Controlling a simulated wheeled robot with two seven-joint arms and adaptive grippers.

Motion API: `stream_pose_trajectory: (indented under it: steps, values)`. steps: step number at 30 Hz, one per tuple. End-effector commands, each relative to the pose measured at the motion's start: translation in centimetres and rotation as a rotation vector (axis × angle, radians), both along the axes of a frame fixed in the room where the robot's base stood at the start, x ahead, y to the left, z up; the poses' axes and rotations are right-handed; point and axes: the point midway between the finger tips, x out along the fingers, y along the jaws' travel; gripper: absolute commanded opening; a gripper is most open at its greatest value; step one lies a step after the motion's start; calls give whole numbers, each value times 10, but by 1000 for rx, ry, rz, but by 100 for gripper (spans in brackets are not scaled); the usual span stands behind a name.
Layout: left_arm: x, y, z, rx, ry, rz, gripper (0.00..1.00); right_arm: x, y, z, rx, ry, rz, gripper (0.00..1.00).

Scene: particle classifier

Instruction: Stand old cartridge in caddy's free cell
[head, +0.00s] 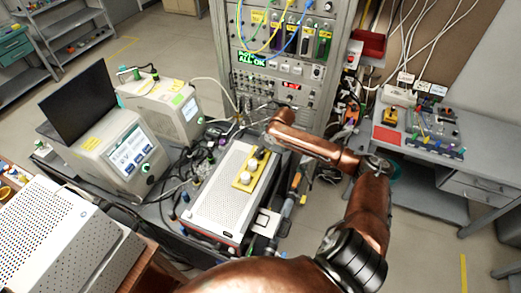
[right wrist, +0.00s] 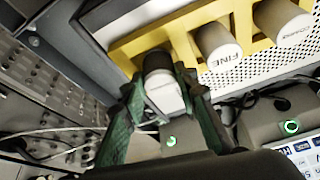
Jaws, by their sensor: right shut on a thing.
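The yellow caddy (head: 240,184) lies on top of a white perforated instrument in the head view. It also shows in the right wrist view (right wrist: 132,42). Two pale cartridges stand in it there, one marked FINE (right wrist: 217,45) and another farther right (right wrist: 282,22). My right gripper (right wrist: 160,80) has its green-grey fingers on both sides of a pale cartridge with a dark end (right wrist: 165,97), the old cartridge, and is shut on it. This cartridge is at the caddy's left end in the wrist view; whether it is in a cell or above it I cannot tell. My left gripper is out of view.
The white perforated instrument (head: 213,200) carries the caddy. Cables and small items crowd the bench beside it. A rack (head: 285,75) with cartridge slots and cables stands behind. Two instruments with screens (head: 125,155) stand at left, and a grey side table (head: 440,140) at right.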

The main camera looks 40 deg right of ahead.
Motion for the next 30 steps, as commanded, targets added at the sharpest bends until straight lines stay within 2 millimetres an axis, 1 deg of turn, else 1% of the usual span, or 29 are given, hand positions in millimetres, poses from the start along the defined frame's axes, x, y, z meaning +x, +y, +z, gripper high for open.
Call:
stream_pose_trajectory:
  steps: [10, 11, 18, 26, 30]
  values:
    - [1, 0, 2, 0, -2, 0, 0, 0, 0, -3, 0, -1, 0, 4]
    - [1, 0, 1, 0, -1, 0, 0, 0, 0, -3, -1, -1, 0, 30]
    - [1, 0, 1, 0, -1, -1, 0, 0, 0, -3, -1, -1, 0, 45]
    - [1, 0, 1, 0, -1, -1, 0, 0, 0, -2, -1, -1, 0, 45]
    - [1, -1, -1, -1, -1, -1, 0, -3, -2, 7, -2, -2, -1, 45]
